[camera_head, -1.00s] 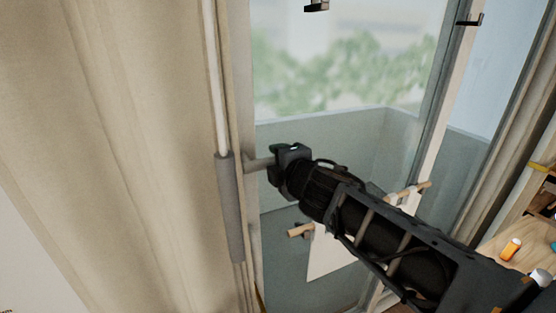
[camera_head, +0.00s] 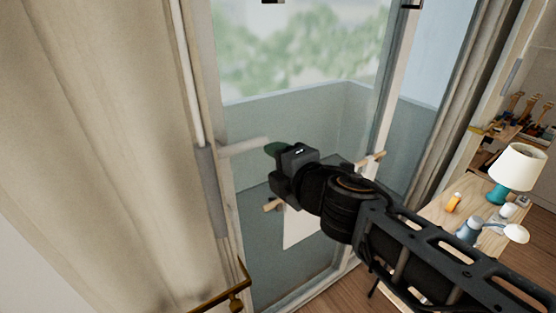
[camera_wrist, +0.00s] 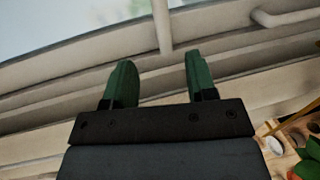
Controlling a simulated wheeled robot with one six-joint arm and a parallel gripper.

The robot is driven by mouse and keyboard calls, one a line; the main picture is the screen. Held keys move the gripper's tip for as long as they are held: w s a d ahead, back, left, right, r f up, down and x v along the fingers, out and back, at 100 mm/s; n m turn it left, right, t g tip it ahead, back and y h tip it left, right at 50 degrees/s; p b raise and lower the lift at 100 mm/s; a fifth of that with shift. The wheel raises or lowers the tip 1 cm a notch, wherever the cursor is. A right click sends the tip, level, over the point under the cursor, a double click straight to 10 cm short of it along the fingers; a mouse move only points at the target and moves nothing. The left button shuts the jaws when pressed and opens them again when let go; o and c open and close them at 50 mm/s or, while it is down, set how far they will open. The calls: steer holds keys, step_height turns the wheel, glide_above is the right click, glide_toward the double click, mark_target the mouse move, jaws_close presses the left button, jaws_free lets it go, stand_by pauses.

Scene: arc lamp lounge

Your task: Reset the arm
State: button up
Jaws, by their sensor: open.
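My gripper (camera_head: 272,150) is in the middle of the head view, in front of the glass door and just right of a pale horizontal handle bar (camera_head: 243,146). In the wrist view the two green fingers of my gripper (camera_wrist: 158,80) stand wide apart with nothing between them. A pale bar (camera_wrist: 162,25) shows between and beyond the fingertips in the wrist view. My arm reaches in from the lower right of the head view.
A beige curtain (camera_head: 90,130) fills the left. A brass-coloured rail (camera_head: 222,296) is low in front. A wooden table (camera_head: 440,212) on the right holds a white-shaded lamp (camera_head: 518,167), an orange bottle (camera_head: 453,203) and other small items. Wooden floor (camera_head: 345,290) shows below.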

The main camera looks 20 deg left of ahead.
stand_by(0.4)
steer(key=w+d+f+m+t+h+b, duration=0.1)
steer(key=w+d+f+m+h, duration=0.3)
steer(key=d+f+m+h, duration=0.75)
steer(key=s+d+f+m+g+b, duration=0.1)
steer(key=s+d+f+m+g, duration=0.2)
steer(key=d+m, duration=0.5)
steer(key=s+d+f+m+g+b, duration=0.2)
steer(key=s+d+f+m, duration=0.4)
steer(key=d+m, duration=0.3)
steer(key=shift+s+d+f+g+h, duration=0.35)
steer(key=shift+d+f+g, duration=0.2)
steer(key=shift+d, duration=0.65)
steer(key=shift+c, duration=0.4)
